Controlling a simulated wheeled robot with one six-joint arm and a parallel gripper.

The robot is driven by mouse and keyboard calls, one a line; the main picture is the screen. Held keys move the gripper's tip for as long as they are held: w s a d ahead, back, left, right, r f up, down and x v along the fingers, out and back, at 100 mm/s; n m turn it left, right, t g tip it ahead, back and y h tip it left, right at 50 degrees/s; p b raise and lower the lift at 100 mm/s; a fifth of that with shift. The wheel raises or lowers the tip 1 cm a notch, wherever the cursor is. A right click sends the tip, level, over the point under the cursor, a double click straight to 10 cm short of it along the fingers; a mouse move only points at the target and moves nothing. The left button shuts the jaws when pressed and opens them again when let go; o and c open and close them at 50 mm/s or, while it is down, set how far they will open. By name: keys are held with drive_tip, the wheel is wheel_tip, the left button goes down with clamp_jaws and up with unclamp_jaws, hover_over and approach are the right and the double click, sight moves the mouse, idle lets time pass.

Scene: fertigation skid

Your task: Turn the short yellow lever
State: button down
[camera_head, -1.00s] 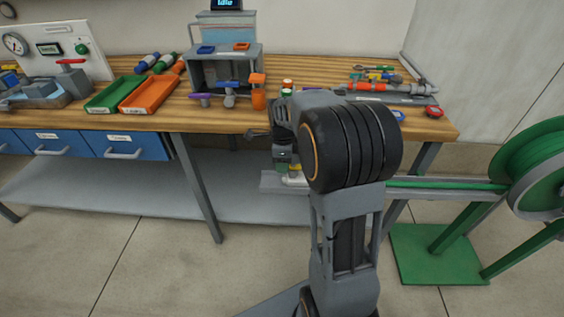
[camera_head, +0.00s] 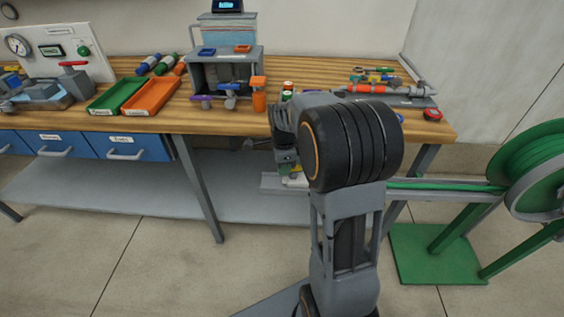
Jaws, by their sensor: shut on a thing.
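A small patch of yellow (camera_head: 297,169), which looks like the short yellow lever, shows beside the black wheel-like joint of my arm. It is just below the bench's front edge, over a grey rail. My gripper (camera_head: 286,166) is at this patch, pointing down, and is mostly hidden behind my own wrist and arm. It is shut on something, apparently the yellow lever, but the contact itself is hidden. The lever's body and its exact angle cannot be seen.
A green hose reel (camera_head: 538,165) stands right. The floor at left is clear.

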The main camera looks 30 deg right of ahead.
drive_tip(key=n, duration=0.2)
drive_tip(key=s+n+p, duration=0.1)
drive_tip(key=shift+r+n, duration=0.15)
drive_tip(key=shift+n, duration=0.25)
drive_tip(key=shift+s+d+n+p, duration=0.25)
drive_tip(key=shift+s+n+p, duration=0.25)
drive_tip(key=shift+n, duration=1.35)
drive_tip(key=shift+s+d+n+p, duration=0.3)
drive_tip(key=shift+n+p, duration=0.45)
drive_tip(key=shift+n, duration=1.15)
drive_tip(key=shift+s+d+n+p, duration=0.3)
drive_tip(key=shift+n+p, duration=0.3)
drive_tip(key=shift+n, duration=1.25)
drive_tip(key=c, duration=1)
unclamp_jaws()
drive_tip(key=shift+s, duration=0.1)
wheel_tip(320, 180, up, 14)
drive_tip(key=p, duration=0.2)
drive_tip(key=shift+f, duration=0.2)
